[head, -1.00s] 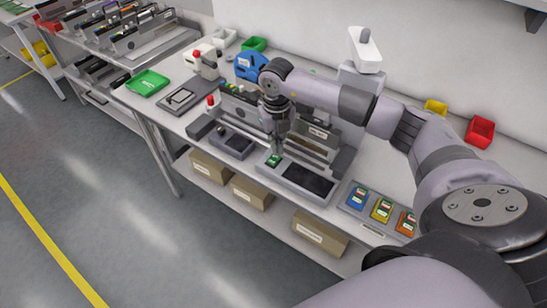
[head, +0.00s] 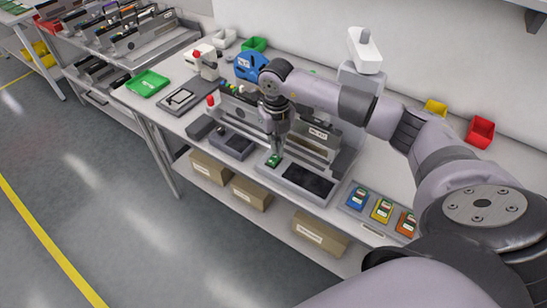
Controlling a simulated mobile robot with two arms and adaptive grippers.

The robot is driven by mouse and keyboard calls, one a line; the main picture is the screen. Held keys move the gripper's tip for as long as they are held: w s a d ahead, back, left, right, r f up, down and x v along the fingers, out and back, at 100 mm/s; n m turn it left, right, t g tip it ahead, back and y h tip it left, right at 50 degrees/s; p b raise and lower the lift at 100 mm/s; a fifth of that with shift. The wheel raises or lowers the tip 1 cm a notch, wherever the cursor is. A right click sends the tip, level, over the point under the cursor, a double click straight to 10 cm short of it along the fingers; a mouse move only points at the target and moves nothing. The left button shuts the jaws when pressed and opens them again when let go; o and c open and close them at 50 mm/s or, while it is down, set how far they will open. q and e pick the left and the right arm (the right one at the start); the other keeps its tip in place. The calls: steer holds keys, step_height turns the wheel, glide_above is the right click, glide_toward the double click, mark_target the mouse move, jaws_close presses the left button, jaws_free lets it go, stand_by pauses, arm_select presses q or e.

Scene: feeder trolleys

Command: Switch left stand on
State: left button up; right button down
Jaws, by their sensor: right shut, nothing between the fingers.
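A grey stand with a dark pad (head: 308,180) is on the bench in the middle of the head view. A small green switch (head: 273,160) is at the left end of its front panel. My right gripper (head: 277,152) points down just above and behind this switch. It is shut and empty; I cannot tell whether its tips touch the switch. A smaller grey unit with a dark top (head: 233,143) is to the left. My left gripper is not in view.
Blue, yellow and orange devices (head: 381,209) lie on a tray at the right. A green tray (head: 148,83) and a blue tape dispenser (head: 250,65) are on the bench. Cardboard boxes (head: 320,233) are on the lower shelf. The floor at the left is clear.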

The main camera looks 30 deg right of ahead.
mark_target(276, 156)
steer(key=shift+f+b, duration=0.9)
steer(key=shift+f, duration=0.3)
stand_by(0.4)
steer(key=shift+r, duration=0.1)
steer(key=shift+r+p, duration=2.35)
steer(key=shift+r, duration=1.1)
